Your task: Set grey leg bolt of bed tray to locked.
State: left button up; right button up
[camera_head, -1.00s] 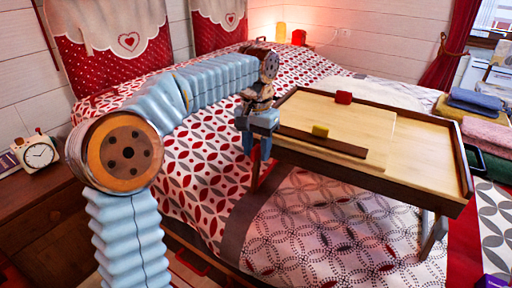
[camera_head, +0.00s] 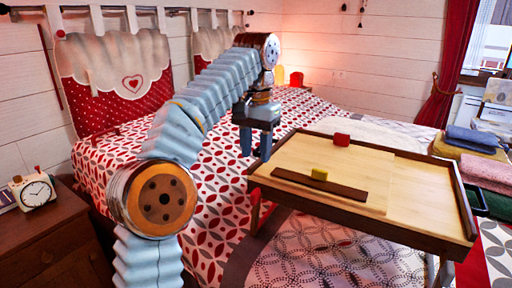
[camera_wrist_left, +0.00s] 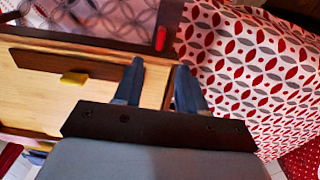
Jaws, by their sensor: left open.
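The bed tray (camera_head: 420,190), with a pale wooden top and dark rim, stands on the bed. It also shows in the left wrist view (camera_wrist_left: 30,95). A grey leg (camera_head: 441,273) shows below its right end. A red piece (camera_head: 255,196) sits low at its near left corner; a red piece also shows past the tray's edge in the wrist view (camera_wrist_left: 161,38). I cannot make out a grey bolt. My left gripper (camera_head: 256,146) is open and empty, pointing down by the tray's left end. Its fingers (camera_wrist_left: 160,75) lie over the tray's edge in the wrist view. My right gripper is not in view.
Folded towels (camera_head: 485,172) lie to the right. A clock (camera_head: 36,191) stands on the nightstand (camera_head: 50,232) at left. The patterned bedspread left of the tray is clear.

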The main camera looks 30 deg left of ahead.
aim_at(447, 274)
jog(key=k, duration=1)
